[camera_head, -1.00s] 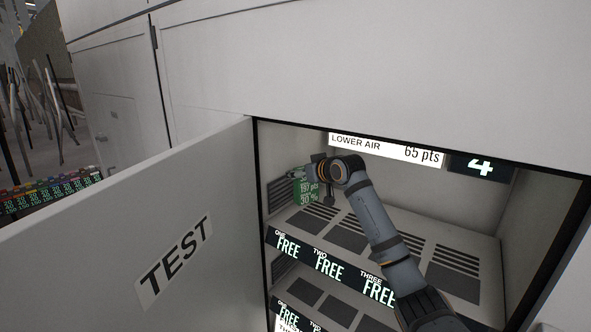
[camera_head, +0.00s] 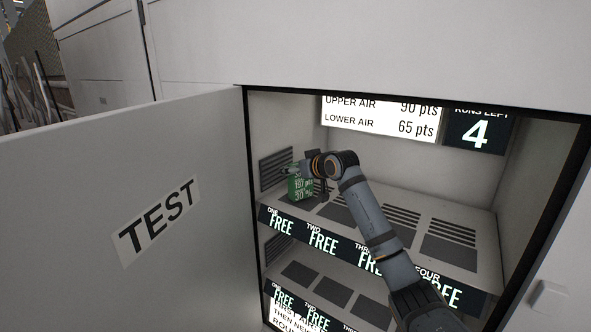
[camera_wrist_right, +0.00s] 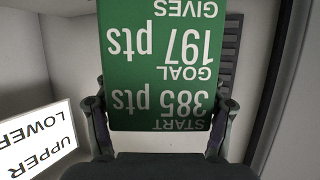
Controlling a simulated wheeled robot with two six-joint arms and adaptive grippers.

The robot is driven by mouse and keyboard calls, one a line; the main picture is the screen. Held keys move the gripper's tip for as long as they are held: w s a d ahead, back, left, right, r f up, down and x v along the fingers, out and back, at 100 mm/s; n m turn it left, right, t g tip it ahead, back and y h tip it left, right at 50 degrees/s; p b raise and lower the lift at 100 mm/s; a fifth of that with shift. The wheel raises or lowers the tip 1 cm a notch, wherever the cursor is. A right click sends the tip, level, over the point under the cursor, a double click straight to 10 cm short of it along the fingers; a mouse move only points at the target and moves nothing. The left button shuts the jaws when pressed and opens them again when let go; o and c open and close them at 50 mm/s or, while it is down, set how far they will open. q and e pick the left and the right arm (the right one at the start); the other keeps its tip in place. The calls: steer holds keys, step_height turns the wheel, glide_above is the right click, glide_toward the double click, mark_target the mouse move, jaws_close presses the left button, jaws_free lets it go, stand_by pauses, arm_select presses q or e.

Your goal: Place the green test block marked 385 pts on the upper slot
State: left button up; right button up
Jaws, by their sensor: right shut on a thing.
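The green test block (camera_head: 300,188) is inside the open cabinet, above or on the left end of the upper shelf, at the slot labelled ONE. My right gripper (camera_head: 294,170) is shut on it from above. In the right wrist view the block (camera_wrist_right: 158,70) sits between both fingers; its upside-down text reads START 385 pts and GOAL 197 pts. I cannot tell whether its bottom touches the shelf. The upper shelf (camera_head: 478,283) has slots with dark vented pads, and its front labels read FREE. My left gripper is not in view.
The open door marked TEST (camera_head: 90,235) stands to the left. A lower shelf with FREE labels (camera_head: 284,298) lies below. A lit sign (camera_head: 382,120) and a display showing 4 (camera_head: 476,132) are on the back wall. The upper slots to the right look empty.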

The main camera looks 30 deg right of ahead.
steer(key=shift+f, duration=0.35)
stand_by(0.3)
steer(key=o, duration=1.9)
steer(key=shift+f, duration=0.1)
step_height(320, 180, up, 10)
